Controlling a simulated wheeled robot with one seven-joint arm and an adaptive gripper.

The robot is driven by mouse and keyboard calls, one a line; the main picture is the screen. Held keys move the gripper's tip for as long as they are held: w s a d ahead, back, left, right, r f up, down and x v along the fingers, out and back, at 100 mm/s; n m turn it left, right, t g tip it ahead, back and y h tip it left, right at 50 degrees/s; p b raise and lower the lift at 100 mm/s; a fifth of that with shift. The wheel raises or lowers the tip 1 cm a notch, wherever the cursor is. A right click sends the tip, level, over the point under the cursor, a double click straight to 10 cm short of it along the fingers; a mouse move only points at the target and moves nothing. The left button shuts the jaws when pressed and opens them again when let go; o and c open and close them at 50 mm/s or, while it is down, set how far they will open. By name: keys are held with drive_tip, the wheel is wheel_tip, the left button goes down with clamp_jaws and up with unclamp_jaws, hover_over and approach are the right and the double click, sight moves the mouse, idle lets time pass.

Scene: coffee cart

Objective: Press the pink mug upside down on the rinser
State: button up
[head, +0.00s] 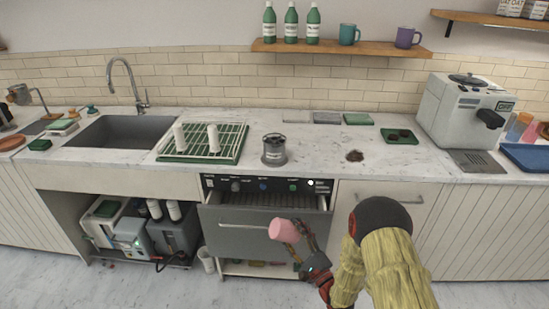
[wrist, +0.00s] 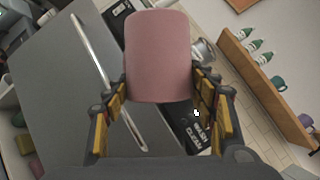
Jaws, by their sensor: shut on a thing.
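The pink mug (head: 283,230) is held by my gripper (head: 301,240) in front of the open drawer below the counter. In the wrist view the pink mug (wrist: 159,58) sits between the two fingers of my gripper (wrist: 160,90), which touch its sides. The mug looks tilted in the head view; which end is its mouth I cannot tell. A round grey metal device, which looks like the rinser (head: 274,150), stands on the counter, above and behind the mug. Its top also shows partly behind the mug in the wrist view (wrist: 205,52).
A drying rack (head: 240,141) with two white cylinders stands left of the rinser, with the sink (head: 122,131) further left. The drawer (head: 240,229) juts out below the counter edge. A shelf (head: 340,49) hangs above.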

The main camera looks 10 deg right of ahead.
drive_tip(key=m, duration=0.1)
drive_tip(key=m+t+h+b, duration=0.1)
drive_tip(key=m, duration=0.1)
drive_tip(key=shift+a+f+m, duration=0.1)
drive_tip(key=shift+f+m, duration=0.05)
drive_tip(key=shift+m, duration=0.15)
drive_tip(key=m+t+h, duration=0.1)
drive_tip(key=m, duration=0.3)
drive_tip(key=shift+t+b, duration=0.3)
